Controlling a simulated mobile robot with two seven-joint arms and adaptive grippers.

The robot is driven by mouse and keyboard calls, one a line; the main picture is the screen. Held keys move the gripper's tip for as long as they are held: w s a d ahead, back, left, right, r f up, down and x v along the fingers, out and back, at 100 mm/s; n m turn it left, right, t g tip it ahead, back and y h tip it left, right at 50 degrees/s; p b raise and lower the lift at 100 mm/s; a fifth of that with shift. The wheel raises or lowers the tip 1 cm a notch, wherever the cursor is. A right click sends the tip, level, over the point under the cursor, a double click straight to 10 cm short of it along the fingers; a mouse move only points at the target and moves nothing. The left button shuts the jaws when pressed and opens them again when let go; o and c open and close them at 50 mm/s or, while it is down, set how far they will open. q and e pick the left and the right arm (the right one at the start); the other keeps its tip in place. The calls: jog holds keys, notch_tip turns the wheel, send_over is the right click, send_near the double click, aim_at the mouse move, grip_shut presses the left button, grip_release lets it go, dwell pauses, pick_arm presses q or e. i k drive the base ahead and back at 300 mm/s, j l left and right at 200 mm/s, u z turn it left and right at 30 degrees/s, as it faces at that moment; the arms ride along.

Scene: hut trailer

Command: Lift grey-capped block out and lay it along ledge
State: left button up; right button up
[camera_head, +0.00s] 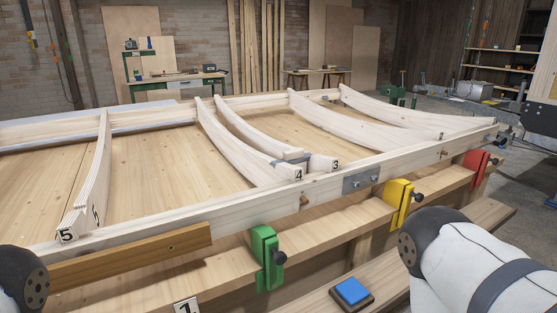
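A small pale block with grey at its ends (292,156) sits between the curved ribs marked 4 (240,150) and 3 (262,137), near the front rail of the wooden frame. Its lower part is hidden by rib 4, and I cannot tell how tightly it sits there. A long pale wooden ledge (335,222) runs below the front rail. Parts of my arms show at the bottom left and bottom right corners. Neither of my grippers is in view.
A green clamp (265,255), a yellow clamp (399,203) and a red clamp (477,166) grip along the ledge. A brown wooden strip (130,258) lies along the front rail at left. A blue pad (351,291) sits lower down. Bare ledge shows between the clamps.

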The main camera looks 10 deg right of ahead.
aim_at(297, 157)
jog(key=i+l+u, duration=0.1)
jog(key=l+u, duration=0.3)
jog(key=l, duration=0.3)
jog(key=l+u, duration=0.4)
jog(key=l, duration=0.3)
